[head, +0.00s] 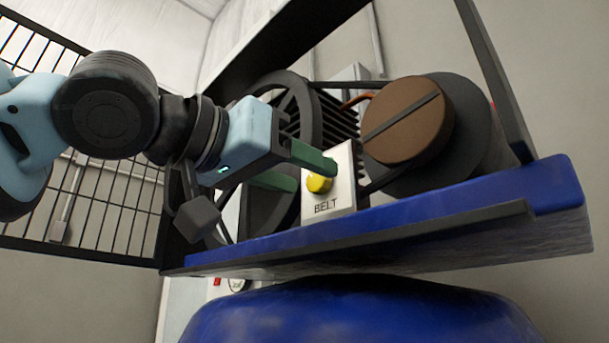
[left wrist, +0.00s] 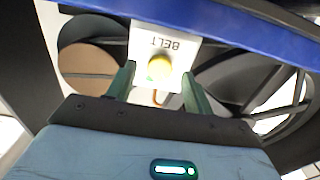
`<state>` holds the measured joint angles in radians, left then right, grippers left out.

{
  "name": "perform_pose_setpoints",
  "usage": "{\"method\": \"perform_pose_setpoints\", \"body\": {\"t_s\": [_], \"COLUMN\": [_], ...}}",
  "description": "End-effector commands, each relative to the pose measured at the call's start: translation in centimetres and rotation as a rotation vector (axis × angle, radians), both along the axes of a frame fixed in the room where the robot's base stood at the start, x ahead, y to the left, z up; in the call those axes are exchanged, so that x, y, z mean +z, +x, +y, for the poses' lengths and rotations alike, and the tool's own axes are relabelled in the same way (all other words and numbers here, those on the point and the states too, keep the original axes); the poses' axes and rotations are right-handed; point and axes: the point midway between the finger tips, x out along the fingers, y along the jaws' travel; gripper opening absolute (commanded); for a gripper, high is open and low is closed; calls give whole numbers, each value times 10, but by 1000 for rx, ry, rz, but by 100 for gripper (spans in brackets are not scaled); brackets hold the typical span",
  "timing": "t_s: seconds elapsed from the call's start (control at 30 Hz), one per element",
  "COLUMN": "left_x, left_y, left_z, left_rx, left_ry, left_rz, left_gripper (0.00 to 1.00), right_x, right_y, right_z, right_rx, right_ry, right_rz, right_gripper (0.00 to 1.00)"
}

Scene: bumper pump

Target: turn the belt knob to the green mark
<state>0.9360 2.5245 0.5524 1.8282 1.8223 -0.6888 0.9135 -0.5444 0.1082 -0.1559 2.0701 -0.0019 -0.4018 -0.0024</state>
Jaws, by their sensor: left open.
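The yellow belt knob (head: 319,184) sits on a white panel (head: 343,196) lettered BELT, on the blue platform. It also shows in the left wrist view (left wrist: 159,67), with the lettering upside down. My left gripper (head: 305,170) is open, its green fingers pointing at the panel. In the left wrist view its fingers (left wrist: 159,88) stand on either side of the knob, with a gap on each side. I cannot tell how far the fingertips are from the panel face. In the head view one finger covers the top of the panel. My right gripper is not in view.
Behind the panel stand a large dark spoked wheel (head: 283,215), a finned block and a brown pulley (head: 408,119). The blue platform (head: 480,207) has a dark front edge above a blue tank (head: 360,315). A black mesh fence (head: 110,205) is at the left.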

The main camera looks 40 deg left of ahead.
Motion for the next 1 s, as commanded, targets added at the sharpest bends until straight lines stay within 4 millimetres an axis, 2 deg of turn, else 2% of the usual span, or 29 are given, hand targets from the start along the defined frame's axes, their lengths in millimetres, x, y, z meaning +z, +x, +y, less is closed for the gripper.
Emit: {"method": "perform_pose_setpoints", "body": {"t_s": [0.2,0.47,0.8,1.0], "left_x": [0,0,0,0], "left_y": [13,14,13,13], "left_z": [-1,-1,-1,-1], "left_rx": [0,-1,-1,-1], "left_ry": [0,0,0,15], "left_rz": [1,0,0,-1], "left_gripper": [52,51,8,8], "right_x": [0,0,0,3], "right_y": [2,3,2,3], "right_z": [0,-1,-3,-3], "right_rx": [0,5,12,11], "right_ry": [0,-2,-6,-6], "right_rz": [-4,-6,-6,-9], "right_gripper": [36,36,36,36]}}
